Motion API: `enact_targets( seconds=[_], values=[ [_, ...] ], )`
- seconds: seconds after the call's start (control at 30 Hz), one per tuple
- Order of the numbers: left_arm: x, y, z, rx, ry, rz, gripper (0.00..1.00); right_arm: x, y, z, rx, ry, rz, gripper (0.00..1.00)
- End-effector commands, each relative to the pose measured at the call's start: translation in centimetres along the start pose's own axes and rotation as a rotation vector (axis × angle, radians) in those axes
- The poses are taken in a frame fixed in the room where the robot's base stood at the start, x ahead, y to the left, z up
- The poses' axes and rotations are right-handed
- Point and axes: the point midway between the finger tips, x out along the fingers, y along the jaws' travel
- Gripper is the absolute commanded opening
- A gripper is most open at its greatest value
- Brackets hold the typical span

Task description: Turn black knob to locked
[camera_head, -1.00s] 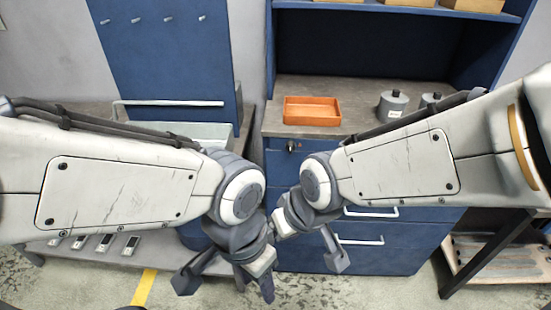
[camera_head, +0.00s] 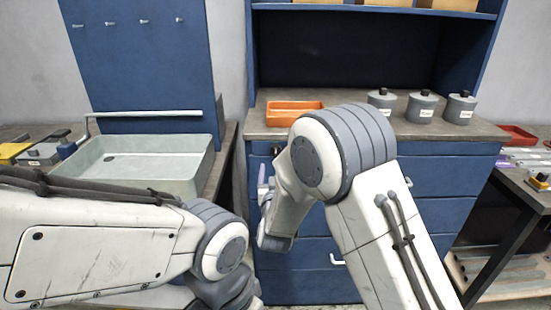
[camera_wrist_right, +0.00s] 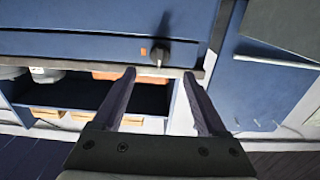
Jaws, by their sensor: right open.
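The black knob (camera_wrist_right: 157,53) is on the blue drawer front in the right wrist view, with a small orange mark (camera_wrist_right: 143,51) beside it. In the head view the knob (camera_head: 276,149) is a small dark shape under the worktop edge, partly hidden by my right arm. My right gripper (camera_wrist_right: 162,72) is open and empty, pointing at the drawer front. The knob lies beyond its fingertips, between them in the picture, and no contact shows. In the head view the right gripper is mostly hidden behind its arm. My left gripper is below the head view's edge.
An orange tray (camera_head: 290,112) and grey lidded canisters (camera_head: 422,106) stand on the worktop above the drawers. A pale sink basin (camera_head: 135,165) is at the left. A white drawer handle (camera_head: 337,260) shows below my right arm.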

Motion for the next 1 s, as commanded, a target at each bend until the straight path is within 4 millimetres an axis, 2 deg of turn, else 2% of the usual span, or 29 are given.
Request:
enact_targets(
  seconds=[0.2, 0.4, 0.6, 0.83, 0.87, 1.0],
  values=[
    [-1.0, 0.1, -0.1, 0.0, 0.0, 0.0, 0.5, 4.3, 0.1, -0.1, 0.001, -0.001, 0.002, 0.75],
    [-1.4, 0.1, -0.1, 0.0, 0.0, 0.0, 0.5, 7.2, 0.0, -0.1, 0.0, -0.001, 0.0, 0.75],
    [-1.5, 0.1, -0.1, 0.0, 0.0, 0.0, 0.5, 8.3, 0.0, 0.0, 0.0, -0.001, -0.001, 0.75],
    [-1.5, 0.1, -0.1, 0.0, 0.0, 0.0, 0.5, 8.3, 0.0, 0.0, 0.0, -0.002, -0.002, 0.75],
    [-1.5, 0.1, -0.1, 0.0, 0.0, 0.0, 0.5, 8.3, 0.0, 0.0, 0.0, -0.002, -0.002, 0.68],
    [-1.5, 0.1, -0.1, 0.0, 0.0, 0.0, 0.5, 8.3, 0.0, 0.0, 0.0, -0.002, -0.002, 0.14]
  ],
)
